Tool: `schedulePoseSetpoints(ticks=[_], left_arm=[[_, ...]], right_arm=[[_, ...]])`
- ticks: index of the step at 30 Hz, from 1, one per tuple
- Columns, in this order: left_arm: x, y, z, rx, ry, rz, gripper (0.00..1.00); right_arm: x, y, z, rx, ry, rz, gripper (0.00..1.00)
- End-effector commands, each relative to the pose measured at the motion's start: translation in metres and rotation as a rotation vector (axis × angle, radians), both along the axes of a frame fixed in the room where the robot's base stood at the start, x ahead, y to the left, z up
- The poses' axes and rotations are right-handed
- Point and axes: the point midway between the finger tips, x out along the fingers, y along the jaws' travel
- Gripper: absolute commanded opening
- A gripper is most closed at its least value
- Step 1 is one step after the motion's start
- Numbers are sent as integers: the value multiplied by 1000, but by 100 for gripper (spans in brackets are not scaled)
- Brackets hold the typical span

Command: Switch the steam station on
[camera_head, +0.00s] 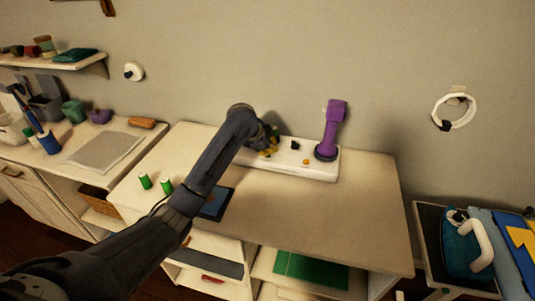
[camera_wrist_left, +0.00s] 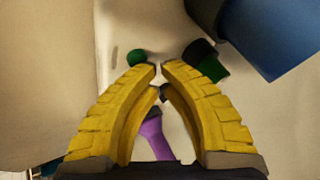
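The steam station is a long white box (camera_head: 318,170) at the back of the table, against the wall. A purple steamer handpiece (camera_head: 333,127) stands upright at its right end. A small black knob (camera_head: 295,145) and an orange button (camera_head: 306,162) show on the box. My left gripper (camera_head: 268,150) is over the box's left end, partly hidden by its own wrist; I cannot tell whether it touches. In the left wrist view its yellow fingers (camera_wrist_left: 160,67) converge almost tip to tip, with nothing clearly held. A purple shape (camera_wrist_left: 155,135) shows between them. My right gripper is not in view.
Two green spools (camera_head: 155,184) and a dark blue flat item (camera_head: 216,203) lie on the table, left and front. A side unit with an iron-like object (camera_head: 468,246) and folded cloths stands at right. The table's right half (camera_head: 350,215) is clear.

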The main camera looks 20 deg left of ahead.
Motion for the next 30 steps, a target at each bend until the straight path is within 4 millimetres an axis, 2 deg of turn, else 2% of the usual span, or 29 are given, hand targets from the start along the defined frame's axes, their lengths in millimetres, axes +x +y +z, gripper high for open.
schedulePoseSetpoints(ticks=[13, 30], left_arm=[[0, 0, -3, 1, 1, 0, 0], [0, 0, 6, 1, 0, 0, 0]], right_arm=[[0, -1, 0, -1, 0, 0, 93], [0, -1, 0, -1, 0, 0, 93]])
